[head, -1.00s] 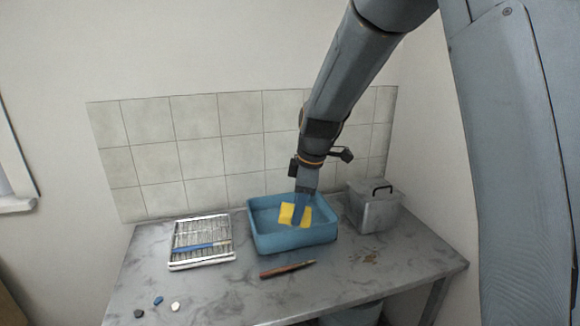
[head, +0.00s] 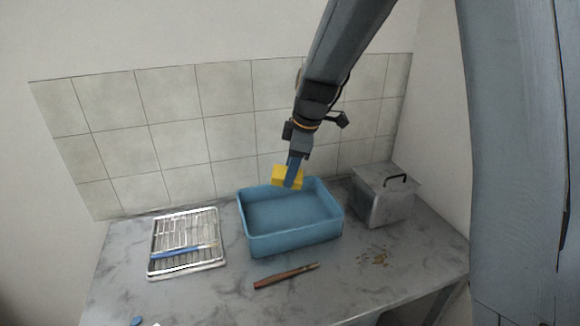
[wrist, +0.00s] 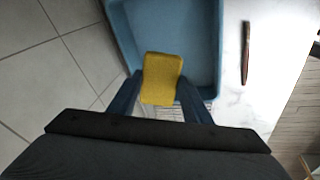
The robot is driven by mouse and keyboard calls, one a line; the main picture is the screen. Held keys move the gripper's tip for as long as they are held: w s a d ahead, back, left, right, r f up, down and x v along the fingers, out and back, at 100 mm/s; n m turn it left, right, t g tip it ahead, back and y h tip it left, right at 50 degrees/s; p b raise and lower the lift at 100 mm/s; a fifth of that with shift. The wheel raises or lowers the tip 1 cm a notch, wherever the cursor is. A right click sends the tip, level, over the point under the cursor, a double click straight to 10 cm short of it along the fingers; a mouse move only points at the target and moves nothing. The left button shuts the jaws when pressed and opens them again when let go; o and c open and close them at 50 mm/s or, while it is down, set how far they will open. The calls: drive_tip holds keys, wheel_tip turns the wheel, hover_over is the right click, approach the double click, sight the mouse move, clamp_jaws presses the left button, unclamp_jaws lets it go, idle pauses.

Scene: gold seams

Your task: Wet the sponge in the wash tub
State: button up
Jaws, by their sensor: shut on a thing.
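The yellow sponge (head: 287,175) is held between the fingers of my gripper (head: 291,178). In the wrist view the sponge (wrist: 161,78) sits between the two blue fingers of my gripper (wrist: 160,92). My gripper is shut on it. The blue wash tub (head: 292,242) stands on the table, and its inside floor shows. The sponge appears above the tub's back rim in the head view. The tub (wrist: 213,85) also shows behind the sponge in the wrist view. I cannot tell whether the sponge is wet.
A rack (head: 186,221) with a blue-handled tool lies left of the tub. A brown-handled tool (head: 286,276) lies in front of it. A grey lidded box (head: 383,200) stands to its right, near brown spots on the grey table (head: 215,300). A tiled wall (head: 170,135) is behind.

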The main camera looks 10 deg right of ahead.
wheel_tip(320, 180, down, 10)
drive_tip(key=b, duration=0.6)
drive_tip(key=shift+r+b, duration=0.25)
drive_tip(key=shift+b, duration=0.1)
drive_tip(key=shift+r, duration=0.15)
idle(0.4)
drive_tip(key=shift+r+p, duration=2.3)
drive_tip(key=shift+r, duration=1.35)
drive_tip(key=shift+s+r+p, duration=0.1)
drive_tip(key=shift+r+p, duration=1.05)
drive_tip(key=shift+r, duration=0.9)
